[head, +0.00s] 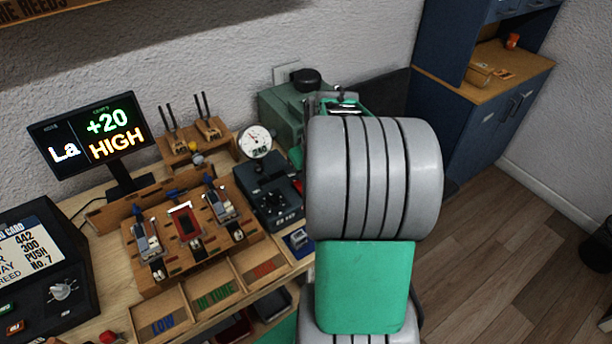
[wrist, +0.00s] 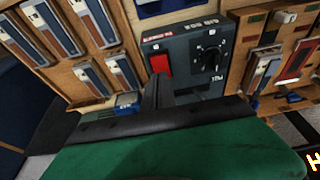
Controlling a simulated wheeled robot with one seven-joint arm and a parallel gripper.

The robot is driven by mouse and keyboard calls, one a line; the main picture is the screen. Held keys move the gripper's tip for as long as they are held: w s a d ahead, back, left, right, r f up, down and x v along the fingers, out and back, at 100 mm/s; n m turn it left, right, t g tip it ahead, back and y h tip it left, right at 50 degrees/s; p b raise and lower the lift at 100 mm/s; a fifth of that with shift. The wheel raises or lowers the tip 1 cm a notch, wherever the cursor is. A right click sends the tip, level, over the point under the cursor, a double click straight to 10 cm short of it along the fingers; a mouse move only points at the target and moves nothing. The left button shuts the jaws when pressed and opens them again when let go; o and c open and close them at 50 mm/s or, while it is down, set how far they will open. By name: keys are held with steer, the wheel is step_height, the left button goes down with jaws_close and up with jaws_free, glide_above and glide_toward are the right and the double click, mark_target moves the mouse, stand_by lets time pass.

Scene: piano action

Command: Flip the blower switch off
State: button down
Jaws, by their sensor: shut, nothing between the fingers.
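In the wrist view a dark grey control box (wrist: 186,82) carries a red rocker switch (wrist: 161,65) on its left side and a black round knob (wrist: 210,57) on its right. The lettering by the switch is too small to read surely. My gripper (wrist: 158,80) is shut and empty, with its tips at the lower edge of the red switch. I cannot tell whether they touch it or which way the switch is tilted.
A wooden rack with metal reed pieces (head: 188,232) stands left of the box. A round gauge (head: 256,142) and a green machine (head: 285,112) are behind it. A lit display (head: 93,134) stands at the left. A small blue block (wrist: 126,101) lies near my fingers.

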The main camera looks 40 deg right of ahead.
mark_target(298, 182)
steer(key=b+v, duration=0.2)
steer(key=v, duration=0.9)
steer(key=shift+s, duration=0.2)
steer(key=shift+f, duration=0.15)
steer(key=shift+w+a+r+t+b, duration=0.1)
steer(key=shift+w+t+b, duration=0.05)
steer(key=shift+w+b, duration=0.3)
steer(key=shift+w+a+r+t+b, duration=0.15)
steer(key=shift+w+b, duration=0.2)
steer(key=shift+b, duration=0.2)
steer(key=shift+f, duration=0.15)
steer(key=x, duration=0.4)
steer(key=p+x, duration=0.1)
steer(key=x, duration=0.4)
steer(key=p+x, duration=0.1)
steer(key=x, duration=0.3)
steer(key=shift+s+d+f, duration=0.1)
steer(key=shift+s+f, duration=0.1)
steer(key=shift+f, duration=0.25)
